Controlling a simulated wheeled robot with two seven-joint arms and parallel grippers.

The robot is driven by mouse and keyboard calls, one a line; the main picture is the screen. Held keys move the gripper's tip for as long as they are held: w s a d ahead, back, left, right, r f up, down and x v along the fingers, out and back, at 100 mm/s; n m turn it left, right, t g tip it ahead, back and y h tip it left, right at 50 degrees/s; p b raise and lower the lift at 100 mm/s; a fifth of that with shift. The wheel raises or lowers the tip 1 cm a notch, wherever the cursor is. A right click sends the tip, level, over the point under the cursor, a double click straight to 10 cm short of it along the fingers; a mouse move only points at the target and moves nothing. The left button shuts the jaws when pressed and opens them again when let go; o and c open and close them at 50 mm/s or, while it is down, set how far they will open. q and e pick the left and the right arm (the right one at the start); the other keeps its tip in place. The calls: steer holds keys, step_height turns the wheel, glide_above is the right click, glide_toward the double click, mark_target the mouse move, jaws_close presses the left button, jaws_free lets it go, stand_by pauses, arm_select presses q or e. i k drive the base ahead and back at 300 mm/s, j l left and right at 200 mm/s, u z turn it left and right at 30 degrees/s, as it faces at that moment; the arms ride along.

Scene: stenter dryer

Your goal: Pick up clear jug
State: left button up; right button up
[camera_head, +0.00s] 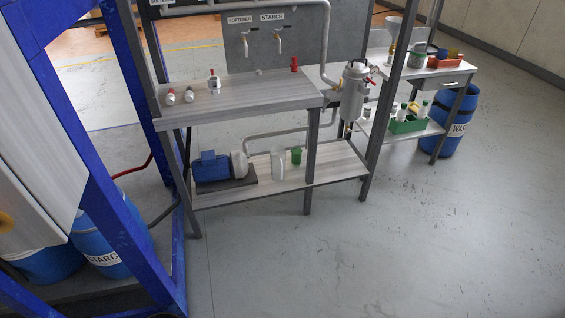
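A pale, see-through jug (278,164) stands upright on the lower shelf (333,168) of the near steel bench. It looks like the clear jug, though it is small in the picture. A green cup (296,156) stands close on its right. A rounded whitish part (239,164) is on its left, beside a blue motor (209,167) on a dark base plate. Neither of my grippers is in view.
The upper bench top (240,98) overhangs the shelf, with bench legs (309,165) in front. A blue frame (122,200) stands at left. A second bench with a green crate (407,124) stands behind right. The floor (400,250) in front is clear.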

mark_target(278, 153)
steer(key=i+l+u, duration=0.25)
steer(key=i+l, duration=0.2)
steer(key=i+l+u, duration=0.3)
steer(key=i+l, duration=0.25)
steer(key=i+u, duration=0.45)
steer(key=i, duration=1.05)
